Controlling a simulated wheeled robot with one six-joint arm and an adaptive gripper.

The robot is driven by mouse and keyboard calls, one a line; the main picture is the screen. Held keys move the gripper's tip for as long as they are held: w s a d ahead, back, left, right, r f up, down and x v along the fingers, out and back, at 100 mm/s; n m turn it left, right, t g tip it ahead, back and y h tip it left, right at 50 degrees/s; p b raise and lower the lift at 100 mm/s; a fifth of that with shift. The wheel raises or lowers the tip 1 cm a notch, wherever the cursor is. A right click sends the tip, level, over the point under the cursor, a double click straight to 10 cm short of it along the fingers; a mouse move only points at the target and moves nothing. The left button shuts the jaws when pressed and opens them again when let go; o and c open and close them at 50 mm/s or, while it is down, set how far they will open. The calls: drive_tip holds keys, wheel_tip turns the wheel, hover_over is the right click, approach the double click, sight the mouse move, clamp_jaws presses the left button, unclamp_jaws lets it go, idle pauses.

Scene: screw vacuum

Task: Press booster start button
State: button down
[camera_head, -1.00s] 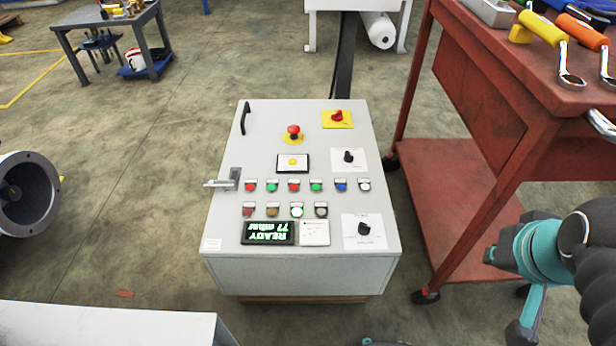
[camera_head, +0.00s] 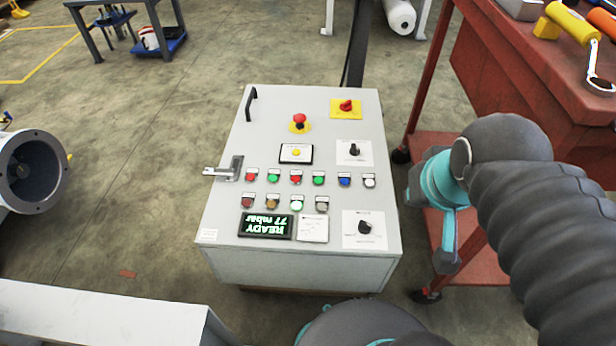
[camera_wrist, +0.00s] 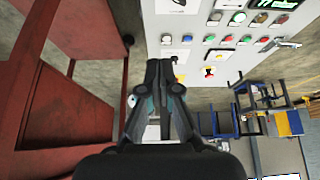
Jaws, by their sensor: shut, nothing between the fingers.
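The grey control cabinet (camera_head: 225,225) stands in the middle of the head view, its sloped panel facing up. A row of push buttons crosses it, including a left green button (camera_head: 273,176) and a right green button (camera_head: 318,178). Their labels are too small to read, so I cannot tell which is booster start. In the head view my arm is at the right; the fingertips do not show.
The panel also bears a red emergency button (camera_head: 299,120), a red rotary switch (camera_head: 346,106), black knobs and a side handle (camera_head: 225,170). A red tool cart (camera_head: 520,75) stands close on the right. A grey metal box (camera_head: 100,315) lies at the lower left.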

drive_tip(key=n+h, duration=0.8)
drive_tip(key=n, duration=0.8)
hover_over(317, 181)
wheel_tip(317, 181, down, 9)
drive_tip(key=shift+a+b, duration=0.1)
drive_tip(key=shift+b, duration=0.2)
drive_tip(key=shift+f, duration=0.1)
wheel_tip(317, 181, down, 9)
drive_tip(key=b, duration=0.6)
drive_tip(key=shift+r+b, duration=0.2)
drive_tip(key=shift+b, duration=0.1)
drive_tip(key=shift+f, duration=0.15)
drive_tip(key=shift+f+b, duration=0.25)
drive_tip(key=shift+b, duration=0.05)
